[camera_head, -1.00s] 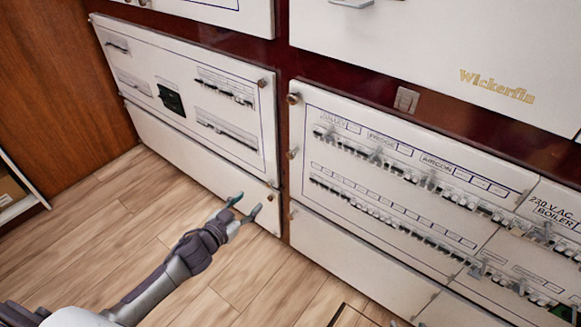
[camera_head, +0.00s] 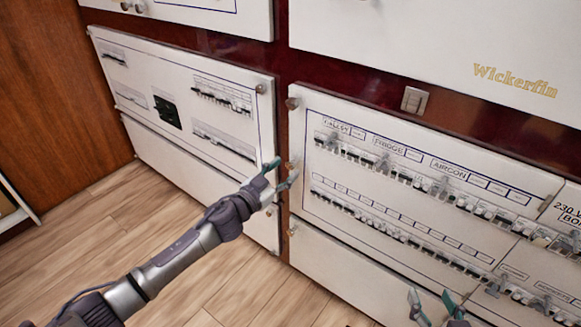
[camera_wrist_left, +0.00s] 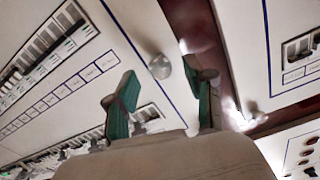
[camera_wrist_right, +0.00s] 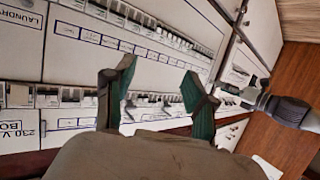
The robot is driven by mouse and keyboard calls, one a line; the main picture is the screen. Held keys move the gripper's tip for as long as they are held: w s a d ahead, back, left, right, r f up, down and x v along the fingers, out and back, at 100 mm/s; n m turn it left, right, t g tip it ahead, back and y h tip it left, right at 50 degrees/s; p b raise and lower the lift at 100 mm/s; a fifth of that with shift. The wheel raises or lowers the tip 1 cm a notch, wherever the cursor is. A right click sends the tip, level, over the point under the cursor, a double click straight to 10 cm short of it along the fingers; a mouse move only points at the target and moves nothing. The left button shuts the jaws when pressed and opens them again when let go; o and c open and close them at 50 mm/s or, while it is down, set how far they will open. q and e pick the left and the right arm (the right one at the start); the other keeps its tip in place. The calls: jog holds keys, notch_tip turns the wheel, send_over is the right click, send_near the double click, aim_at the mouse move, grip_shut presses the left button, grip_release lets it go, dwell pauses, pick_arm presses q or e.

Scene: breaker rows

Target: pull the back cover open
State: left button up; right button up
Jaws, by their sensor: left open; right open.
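White panel covers stand in a dark red frame; I cannot tell by a label which is the back cover. The right cover (camera_head: 330,195) carries breaker rows and has round knobs along its left edge. My left gripper (camera_head: 281,172) is open at the middle knob (camera_head: 290,165) of that edge. In the left wrist view this knob (camera_wrist_left: 160,67) appears between and just beyond the open fingers; contact is not clear. The left cover (camera_head: 150,70) lies flat in its frame. My right gripper (camera_head: 436,304) is open and empty, low in front of the right cover's breakers.
A plain lower panel (camera_head: 335,270) sits under the right cover, and another (camera_head: 185,160) under the left one. A small switch (camera_head: 414,100) is on the red frame. The wooden floor (camera_head: 130,240) is clear. A wooden wall (camera_head: 40,100) stands at left.

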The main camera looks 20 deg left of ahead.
aim_at(289, 166)
pick_arm(q)
jog(key=shift+x, duration=1.7)
pick_arm(e)
jog(key=shift+w+a+r+t+y, duration=0.2)
jog(key=shift+w+r+t, duration=0.1)
jog(key=shift+r+t, duration=0.3)
jog(key=shift+w+a+r+t+y, duration=0.2)
jog(key=shift+w+r+t, duration=0.15)
jog(key=shift+r, duration=0.45)
pick_arm(q)
grip_shut()
